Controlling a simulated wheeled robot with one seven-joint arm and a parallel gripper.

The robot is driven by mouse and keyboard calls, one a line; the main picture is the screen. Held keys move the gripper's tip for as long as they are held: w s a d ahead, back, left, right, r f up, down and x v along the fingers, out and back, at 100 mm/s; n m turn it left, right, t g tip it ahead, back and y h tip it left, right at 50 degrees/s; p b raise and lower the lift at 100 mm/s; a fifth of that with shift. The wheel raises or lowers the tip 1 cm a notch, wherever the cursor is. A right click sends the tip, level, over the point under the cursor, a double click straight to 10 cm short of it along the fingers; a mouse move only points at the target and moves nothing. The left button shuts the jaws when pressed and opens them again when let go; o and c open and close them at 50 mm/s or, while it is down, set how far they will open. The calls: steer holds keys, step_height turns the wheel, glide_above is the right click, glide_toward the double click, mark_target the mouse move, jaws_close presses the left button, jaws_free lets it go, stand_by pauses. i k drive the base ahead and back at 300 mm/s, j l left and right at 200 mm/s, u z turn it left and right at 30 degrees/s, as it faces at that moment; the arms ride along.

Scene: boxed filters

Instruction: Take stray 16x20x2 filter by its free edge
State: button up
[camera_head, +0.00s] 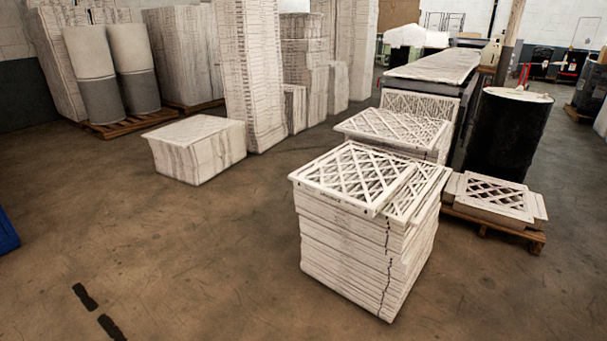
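A white-framed filter with a diamond lattice face (352,178) lies flat on top of a stack of filters (345,245) in the middle foreground. It sits askew, and its left edge sticks out a little past the stack's left side. Part of another lattice filter (428,190) shows beside it on the right, at a slightly lower level. Any size print is too small to read, so I cannot confirm which is 16x20x2. My gripper is not in view.
A second lattice-topped stack (393,127) stands behind. A black drum (506,135) and a low pallet (490,227) with filters stand to the right. A low white stack (196,150) is at back left. Floor (190,265) is clear at left and front; a blue object (6,235) is at the left edge.

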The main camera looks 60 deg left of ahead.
mark_target(362, 181)
steer(key=u, duration=1.7)
steer(key=i+j, duration=0.4)
steer(key=i, duration=0.3)
steer(key=i+j+z, duration=0.1)
steer(key=i+j, duration=0.3)
steer(key=i, duration=0.3)
steer(key=i+j, duration=0.45)
steer(key=i, duration=0.2)
steer(key=i+j, duration=0.45)
steer(key=i, duration=0.25)
steer(key=i+j+z, duration=0.1)
steer(key=i+j, duration=0.35)
steer(key=i, duration=0.2)
